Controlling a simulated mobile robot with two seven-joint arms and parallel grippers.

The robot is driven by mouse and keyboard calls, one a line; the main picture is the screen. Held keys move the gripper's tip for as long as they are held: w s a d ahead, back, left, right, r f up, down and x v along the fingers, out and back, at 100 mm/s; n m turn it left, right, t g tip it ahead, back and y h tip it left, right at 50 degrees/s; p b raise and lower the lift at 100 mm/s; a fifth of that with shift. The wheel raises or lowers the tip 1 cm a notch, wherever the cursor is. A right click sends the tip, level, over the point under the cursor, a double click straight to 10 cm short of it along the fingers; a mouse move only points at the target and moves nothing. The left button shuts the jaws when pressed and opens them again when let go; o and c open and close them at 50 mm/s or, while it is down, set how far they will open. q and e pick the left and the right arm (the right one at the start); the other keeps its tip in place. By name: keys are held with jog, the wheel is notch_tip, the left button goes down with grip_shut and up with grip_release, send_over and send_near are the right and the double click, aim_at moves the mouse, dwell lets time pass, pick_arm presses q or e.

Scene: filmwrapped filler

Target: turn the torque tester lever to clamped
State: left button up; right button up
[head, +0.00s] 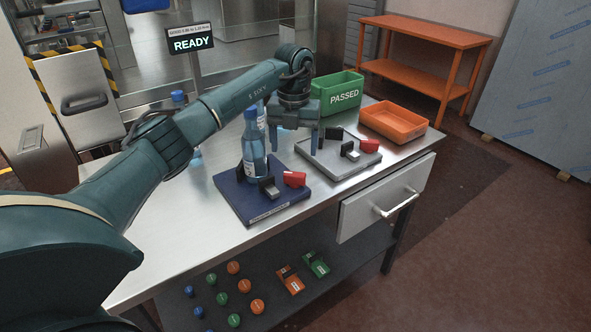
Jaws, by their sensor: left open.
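Two flat clamp fixtures stand on the steel table; I cannot read which is the torque tester. The near one has a dark blue base (243,205), a blue bottle (253,158) standing upright among its dark jaws, and a red lever handle (294,179) at its right. The far one has a grey base (335,166), dark jaws with no bottle between them, and a red handle (369,146). My left gripper (294,142) is open, pointing down with fingers apart, above the area between the two fixtures, behind the bottle. It touches neither red handle. My right gripper is out of view.
A green PASSED bin (342,95) and an orange tray (395,123) stand at the table's far right. A READY sign (191,43) rises behind my left arm. More blue bottles (179,98) are partly hidden by that arm. Coloured caps lie on the lower shelf.

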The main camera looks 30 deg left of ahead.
aim_at(294, 173)
pick_arm(q)
notch_tip(294, 173, down, 8)
jog(key=shift+d+f+p, duration=0.1)
jog(key=shift+f+p, duration=0.15)
jog(key=shift+p, duration=0.15)
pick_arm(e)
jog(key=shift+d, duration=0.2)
pick_arm(q)
jog(key=c, duration=1)
